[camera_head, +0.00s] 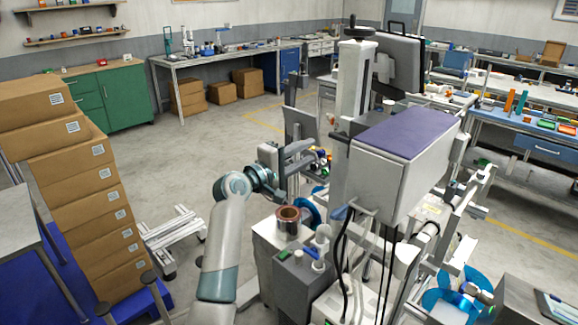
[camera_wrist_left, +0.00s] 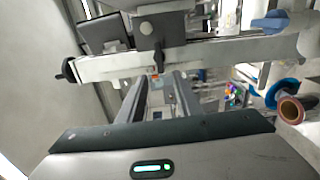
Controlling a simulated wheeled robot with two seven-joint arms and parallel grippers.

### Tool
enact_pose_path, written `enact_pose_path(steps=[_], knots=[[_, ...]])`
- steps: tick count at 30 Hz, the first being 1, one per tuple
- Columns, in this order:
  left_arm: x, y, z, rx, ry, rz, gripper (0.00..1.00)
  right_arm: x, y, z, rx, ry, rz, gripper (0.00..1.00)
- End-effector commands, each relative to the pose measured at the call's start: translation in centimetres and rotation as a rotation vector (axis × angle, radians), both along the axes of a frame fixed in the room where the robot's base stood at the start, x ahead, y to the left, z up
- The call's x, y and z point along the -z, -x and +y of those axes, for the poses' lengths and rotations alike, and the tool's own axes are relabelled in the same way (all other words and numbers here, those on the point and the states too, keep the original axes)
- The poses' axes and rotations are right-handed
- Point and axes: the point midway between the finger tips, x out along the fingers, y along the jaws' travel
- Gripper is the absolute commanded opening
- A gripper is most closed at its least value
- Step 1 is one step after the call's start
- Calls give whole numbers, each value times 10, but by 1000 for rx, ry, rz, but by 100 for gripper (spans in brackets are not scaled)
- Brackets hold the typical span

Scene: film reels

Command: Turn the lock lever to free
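My left gripper (camera_head: 310,153) reaches in from the left beside the grey film machine (camera_head: 385,180). In the left wrist view my left gripper (camera_wrist_left: 160,82) shows two fingers apart with nothing between them. A dark lever-like part (camera_wrist_left: 157,50) hangs from a metal bar (camera_wrist_left: 205,52) just beyond the fingertips, apart from them as far as I can see. A blue handle-like part (camera_wrist_left: 270,22) is on the bar's right end. I cannot tell for certain which part is the lock lever or how it is turned. My right gripper is not in view.
Blue reels (camera_head: 448,287) are at the lower right. Stacked cardboard boxes (camera_head: 85,190) stand at the left. Open floor (camera_head: 180,160) lies between the boxes and the machine.

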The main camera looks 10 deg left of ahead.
Motion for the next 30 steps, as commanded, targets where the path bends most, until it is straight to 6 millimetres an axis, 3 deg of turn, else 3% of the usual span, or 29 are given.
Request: enact_pose_path(steps=[6,12,26,30], knots=[[3,29,21,-1,-2,-1,31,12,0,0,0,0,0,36],[2,44,33,-1,-1,1,31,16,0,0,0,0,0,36],[1,48,35,0,0,2,31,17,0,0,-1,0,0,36],[14,45,36,-8,-12,15,31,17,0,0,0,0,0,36]])
